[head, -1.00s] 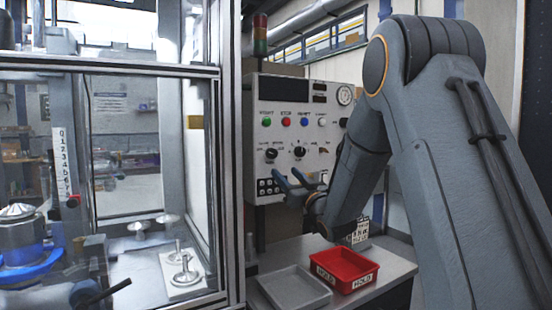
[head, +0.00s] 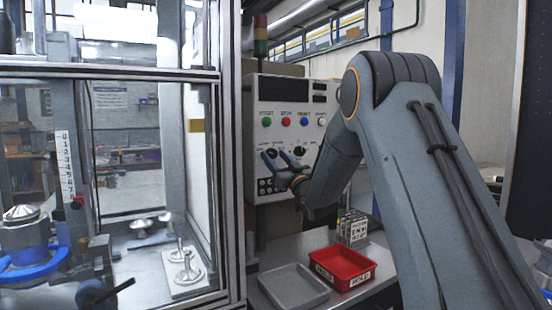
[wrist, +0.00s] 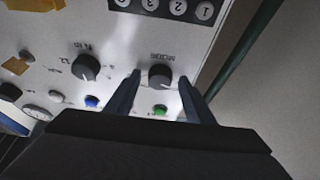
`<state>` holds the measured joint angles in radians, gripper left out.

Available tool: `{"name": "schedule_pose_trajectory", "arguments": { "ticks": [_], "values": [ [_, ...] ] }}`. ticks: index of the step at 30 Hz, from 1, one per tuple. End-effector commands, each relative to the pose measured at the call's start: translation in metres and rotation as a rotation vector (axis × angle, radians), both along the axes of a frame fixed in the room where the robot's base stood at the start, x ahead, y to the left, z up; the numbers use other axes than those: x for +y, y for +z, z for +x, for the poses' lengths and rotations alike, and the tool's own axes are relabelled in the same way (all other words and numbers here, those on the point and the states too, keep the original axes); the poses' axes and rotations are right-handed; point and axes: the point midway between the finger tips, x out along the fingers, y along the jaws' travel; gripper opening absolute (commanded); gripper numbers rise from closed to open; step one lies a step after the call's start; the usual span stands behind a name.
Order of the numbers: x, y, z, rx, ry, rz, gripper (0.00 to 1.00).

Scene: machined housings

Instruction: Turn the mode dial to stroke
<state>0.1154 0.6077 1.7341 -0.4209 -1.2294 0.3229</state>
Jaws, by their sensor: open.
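The mode dial (wrist: 160,75) is a dark round knob on the pale control panel (wrist: 215,30), under an upside-down MODE label in the wrist view. In the head view the mode dial (head: 271,152) is partly behind my fingers. My gripper (head: 277,159) is open in front of the panel. In the wrist view my gripper (wrist: 159,82) has one finger on each side of the dial, with gaps showing. Whether the fingertips reach around the knob's depth I cannot tell. The dial's setting is too small to read.
A second dark dial (wrist: 86,67) sits beside it. Green (head: 267,122), red and blue buttons are in a row above the dials, and a keypad (wrist: 165,8) is below. A red bin (head: 342,268) and grey tray (head: 293,288) rest on the bench. A glazed enclosure stands at left.

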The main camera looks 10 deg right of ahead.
Motion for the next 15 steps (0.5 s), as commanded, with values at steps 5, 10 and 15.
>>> {"name": "schedule_pose_trajectory", "arguments": {
  "ticks": [5,10,15],
  "values": [
    [-0.0002,-0.0005,-0.0002,0.001,0.0,0.0,0.35],
    [-0.0002,-0.0006,-0.0003,0.001,0.0,0.0,0.08],
    [0.0,-0.0007,-0.0004,0.003,0.0,0.006,0.08]
  ]
}}
